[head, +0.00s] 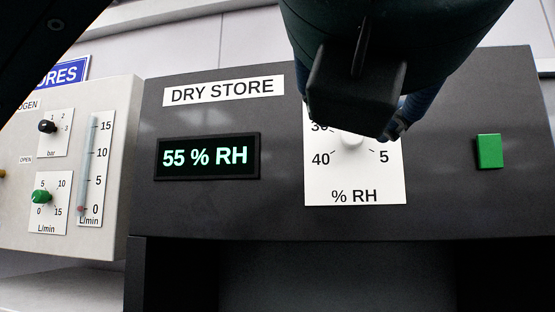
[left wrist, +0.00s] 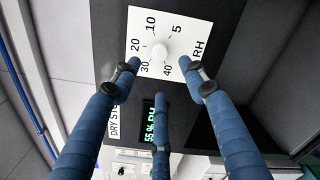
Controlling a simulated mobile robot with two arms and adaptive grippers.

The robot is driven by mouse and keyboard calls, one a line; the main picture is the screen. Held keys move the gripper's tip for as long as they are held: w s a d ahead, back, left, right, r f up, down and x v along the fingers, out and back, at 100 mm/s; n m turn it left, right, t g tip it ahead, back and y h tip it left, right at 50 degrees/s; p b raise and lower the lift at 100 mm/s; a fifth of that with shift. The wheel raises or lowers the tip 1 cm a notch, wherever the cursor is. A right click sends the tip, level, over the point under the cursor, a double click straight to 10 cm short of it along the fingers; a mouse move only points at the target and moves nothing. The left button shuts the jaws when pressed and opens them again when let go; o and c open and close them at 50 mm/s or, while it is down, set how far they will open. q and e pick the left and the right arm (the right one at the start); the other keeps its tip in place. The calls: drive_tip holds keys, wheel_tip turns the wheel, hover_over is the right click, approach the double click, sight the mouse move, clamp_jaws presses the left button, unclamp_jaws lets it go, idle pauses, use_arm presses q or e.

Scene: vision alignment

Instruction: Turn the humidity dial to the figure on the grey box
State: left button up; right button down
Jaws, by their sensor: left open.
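The white humidity dial knob (head: 350,141) sits on a white plate (head: 352,180) marked "% RH", right of the display on the dark grey DRY STORE panel. My left gripper (head: 396,120) is in front of the plate's upper right and hides much of its scale; 40 and 5 show clearly. In the left wrist view the knob (left wrist: 160,52) lies beyond my open left gripper's three blue fingers (left wrist: 160,75), with nothing held. The scale there reads 5, 10, 20, 30, 40. The knob's pointer setting is too small to tell. A display (head: 206,157) reads 55 % RH.
A green square button (head: 489,151) is right of the dial. A light grey box (head: 118,190) at the left carries a black knob (head: 47,126), a green knob (head: 42,197) and a flow gauge (head: 96,165). Below the dark panel is a recessed dark space.

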sight(353, 137)
use_arm(q)
drive_tip(key=p+x, duration=0.4)
drive_tip(key=x, duration=0.6)
drive_tip(key=shift+w+p, duration=0.35)
drive_tip(key=shift+p, duration=0.05)
drive_tip(key=shift+f, duration=0.1)
drive_tip(key=shift+d+f, duration=0.1)
clamp_jaws()
